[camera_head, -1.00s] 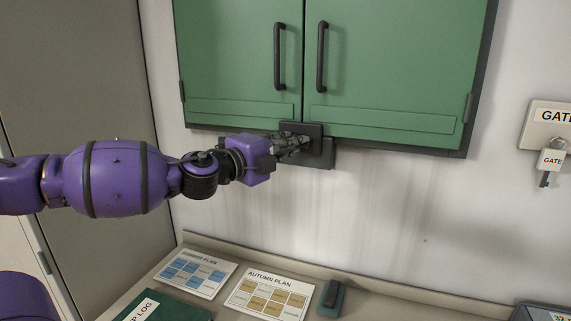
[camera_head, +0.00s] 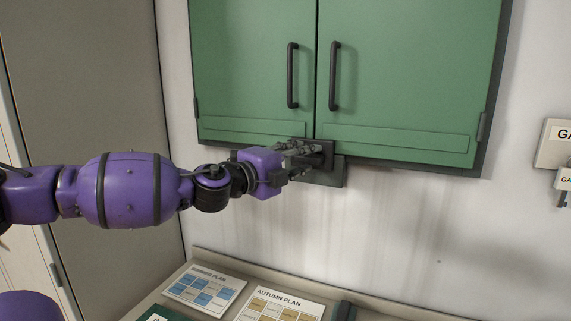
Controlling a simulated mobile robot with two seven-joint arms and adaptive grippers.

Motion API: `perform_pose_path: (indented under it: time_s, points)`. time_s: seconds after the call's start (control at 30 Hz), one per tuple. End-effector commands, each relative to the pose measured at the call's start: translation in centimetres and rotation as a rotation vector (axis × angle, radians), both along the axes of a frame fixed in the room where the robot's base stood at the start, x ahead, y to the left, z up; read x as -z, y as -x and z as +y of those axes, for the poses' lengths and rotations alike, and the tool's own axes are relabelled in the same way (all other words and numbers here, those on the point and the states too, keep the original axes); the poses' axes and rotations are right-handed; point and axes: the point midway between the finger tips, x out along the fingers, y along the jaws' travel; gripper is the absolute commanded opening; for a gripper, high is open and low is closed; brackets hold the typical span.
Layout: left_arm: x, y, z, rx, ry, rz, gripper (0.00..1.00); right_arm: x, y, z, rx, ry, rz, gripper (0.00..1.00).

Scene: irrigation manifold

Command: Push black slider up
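The black slider (camera_head: 326,150) sits at the bottom middle of the green cabinet (camera_head: 400,80), where the two doors meet. A dark plate (camera_head: 328,178) shows below and behind it. My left gripper (camera_head: 312,151) reaches in from the left, its fingers at the slider's left side and front. They seem to touch it, but the contact is partly hidden. I cannot tell whether the fingers are open or shut. My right gripper is not in view.
A counter below holds a summer plan card (camera_head: 204,290), an autumn plan card (camera_head: 282,306) and a dark object (camera_head: 345,311). A gate key tag (camera_head: 564,180) hangs on the right wall.

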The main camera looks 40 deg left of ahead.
Motion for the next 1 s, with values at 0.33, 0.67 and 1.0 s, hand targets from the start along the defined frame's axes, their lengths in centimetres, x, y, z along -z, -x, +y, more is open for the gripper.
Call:
perform_pose_path:
  time_s: [0.33, 0.67, 1.0]
  points:
    - [0.4, 1.6, 0.3, -0.001, 0.002, 0.006, 0.33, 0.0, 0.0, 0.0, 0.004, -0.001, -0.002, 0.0]
    - [0.4, 3.9, 0.6, -0.001, 0.007, 0.007, 0.33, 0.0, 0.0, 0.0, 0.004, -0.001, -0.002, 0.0]
    - [0.2, 8.6, 1.5, -0.003, 0.003, 0.002, 0.33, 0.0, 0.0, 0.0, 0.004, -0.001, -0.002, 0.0]
